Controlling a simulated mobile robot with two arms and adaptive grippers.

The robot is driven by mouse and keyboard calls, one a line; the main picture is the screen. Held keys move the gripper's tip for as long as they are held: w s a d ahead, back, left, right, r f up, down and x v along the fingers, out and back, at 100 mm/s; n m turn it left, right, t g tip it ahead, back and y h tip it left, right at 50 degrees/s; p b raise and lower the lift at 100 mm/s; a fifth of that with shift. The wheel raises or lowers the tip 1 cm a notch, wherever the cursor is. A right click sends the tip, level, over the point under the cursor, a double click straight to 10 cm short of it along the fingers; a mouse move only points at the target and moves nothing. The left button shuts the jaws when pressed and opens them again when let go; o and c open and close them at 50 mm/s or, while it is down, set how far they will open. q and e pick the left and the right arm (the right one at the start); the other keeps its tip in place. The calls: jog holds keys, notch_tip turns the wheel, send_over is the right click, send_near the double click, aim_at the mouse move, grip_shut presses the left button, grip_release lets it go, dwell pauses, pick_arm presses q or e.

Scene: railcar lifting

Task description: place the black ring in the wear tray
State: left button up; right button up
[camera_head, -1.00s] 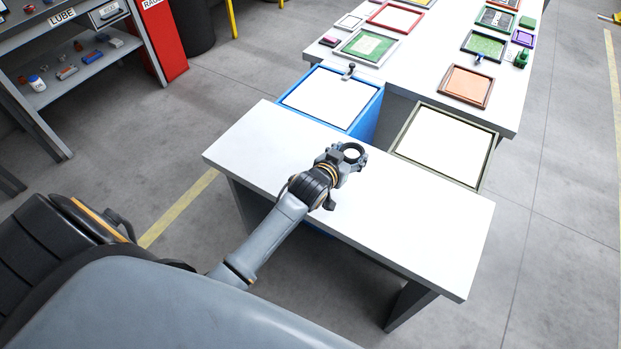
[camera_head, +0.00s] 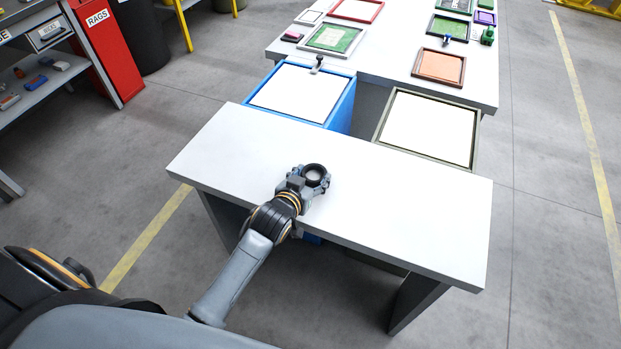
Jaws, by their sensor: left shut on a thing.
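My left gripper (camera_head: 312,179) is shut on the black ring (camera_head: 315,171), a small dark round ring at its fingertips. It holds the ring over the white table (camera_head: 400,205), left of the table's middle; the height above the top is hard to tell. Beyond the table stand a blue-rimmed bin (camera_head: 271,111) and an olive-rimmed bin (camera_head: 408,152). Several framed trays lie on the far bench, including a brown one (camera_head: 462,84), a green one (camera_head: 355,42) and a red one (camera_head: 378,18). No label shows which is the wear tray. My right gripper is out of view.
The white table top is otherwise clear. A small dark clamp-like piece (camera_head: 317,65) sits at the blue bin's back rim. A red RAGS bin (camera_head: 103,50) and a shelf (camera_head: 45,84) stand at left. Open floor (camera_head: 545,230) lies to the right.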

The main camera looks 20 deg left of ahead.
pick_arm(q)
jog(key=shift+s+r, duration=0.15)
jog(key=shift+s, duration=0.1)
jog(key=o, duration=1.1)
jog(key=shift+f, duration=0.2)
jog(key=shift+o, duration=0.2)
